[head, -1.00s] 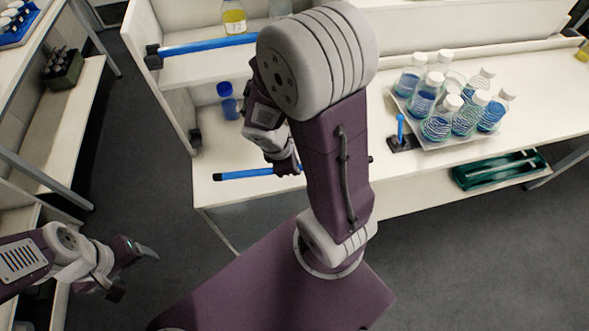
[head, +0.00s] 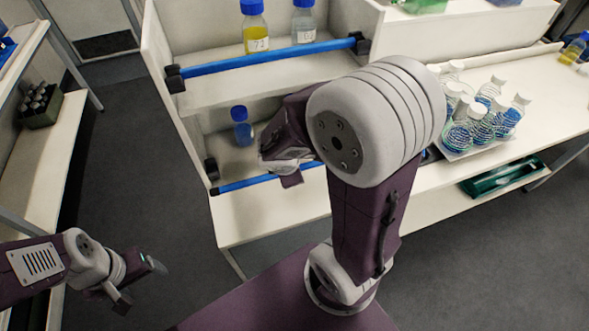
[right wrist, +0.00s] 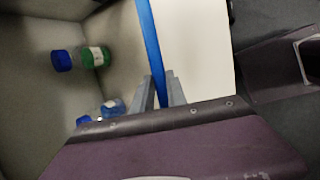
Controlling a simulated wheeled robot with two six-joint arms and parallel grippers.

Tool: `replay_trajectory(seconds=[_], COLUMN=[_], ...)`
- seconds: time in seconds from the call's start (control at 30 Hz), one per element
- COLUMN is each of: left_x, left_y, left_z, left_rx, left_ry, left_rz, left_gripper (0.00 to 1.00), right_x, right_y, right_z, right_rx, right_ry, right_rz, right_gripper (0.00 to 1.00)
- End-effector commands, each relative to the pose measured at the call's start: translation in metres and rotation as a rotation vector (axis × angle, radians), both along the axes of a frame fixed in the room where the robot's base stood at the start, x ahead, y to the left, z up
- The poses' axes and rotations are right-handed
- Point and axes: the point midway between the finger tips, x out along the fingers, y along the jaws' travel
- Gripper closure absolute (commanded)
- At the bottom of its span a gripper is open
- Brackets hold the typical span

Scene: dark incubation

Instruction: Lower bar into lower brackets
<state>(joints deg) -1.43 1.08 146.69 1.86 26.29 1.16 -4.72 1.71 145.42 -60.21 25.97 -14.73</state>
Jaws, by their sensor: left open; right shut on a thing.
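The lower bar (head: 243,184) is a blue rod with a dark end, held level in front of the lower shelf. My right gripper (head: 290,178) is shut on it; in the right wrist view the bar (right wrist: 150,38) runs between its two grey fingers (right wrist: 160,92). The left lower bracket (head: 211,168) is a black block on the shelf's left side. The bar's left end shows just below it in the picture; I cannot tell whether they touch. The right lower bracket is hidden behind my right arm. My left gripper (head: 141,282) is open and empty, over the floor at lower left.
An upper blue bar (head: 265,56) sits in black brackets before a yellow bottle (head: 255,30) and a clear bottle (head: 303,20). A blue bottle (head: 241,126) stands on the lower shelf. A bottle rack (head: 462,153) and green tray (head: 500,177) are right. Floor is clear between benches.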

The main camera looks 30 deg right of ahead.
Motion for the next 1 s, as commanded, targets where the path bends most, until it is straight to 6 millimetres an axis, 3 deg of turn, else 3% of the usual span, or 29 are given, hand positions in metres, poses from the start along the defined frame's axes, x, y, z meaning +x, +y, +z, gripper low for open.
replay_trajectory(seconds=[0.17, 1.0], left_x=[0.000, 0.000], left_y=[0.000, 0.000], left_z=[0.013, 0.041], left_rx=[0.000, 0.000], left_ry=[0.000, 0.000], left_rz=[0.000, 0.000], left_gripper=[0.27, 0.27], right_x=[0.016, 0.097], right_y=[-0.004, -0.024], right_z=[0.001, -0.004], right_rx=[0.000, 0.001], right_ry=[0.004, 0.002], right_rz=[-0.001, -0.002], right_gripper=[1.00, 1.00])
